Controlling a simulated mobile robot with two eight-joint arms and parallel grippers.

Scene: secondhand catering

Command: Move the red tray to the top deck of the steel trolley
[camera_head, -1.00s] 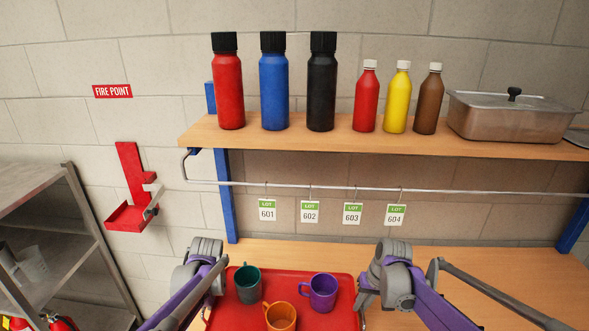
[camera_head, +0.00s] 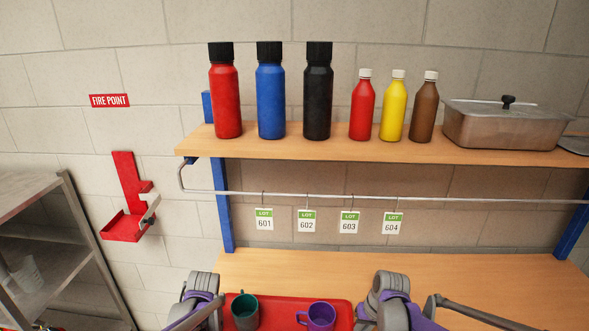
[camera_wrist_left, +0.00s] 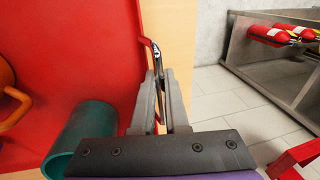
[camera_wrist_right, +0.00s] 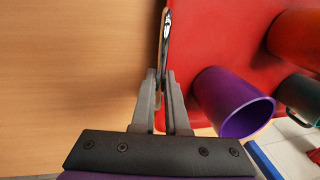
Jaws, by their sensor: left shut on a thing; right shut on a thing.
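The red tray (camera_head: 270,312) shows at the bottom of the head view, its near part cut off. My left gripper (camera_wrist_left: 158,85) is shut on its left rim, and my right gripper (camera_wrist_right: 160,85) is shut on its right rim. On the tray are a green mug (camera_head: 245,312), a purple mug (camera_head: 320,317) and an orange mug (camera_wrist_left: 10,100), which shows only in the wrist views. A steel unit with shelves (camera_head: 40,225) stands at the left of the head view. I cannot tell whether it is the trolley. Whether the tray touches the bench is unclear.
The wooden bench (camera_head: 460,285) is clear on the right. Above it, a shelf (camera_head: 340,150) holds several bottles and a lidded steel pan (camera_head: 505,125), with lot tags hanging below. A red wall bracket (camera_head: 125,225) and fire extinguishers (camera_wrist_left: 270,34) are on the left side.

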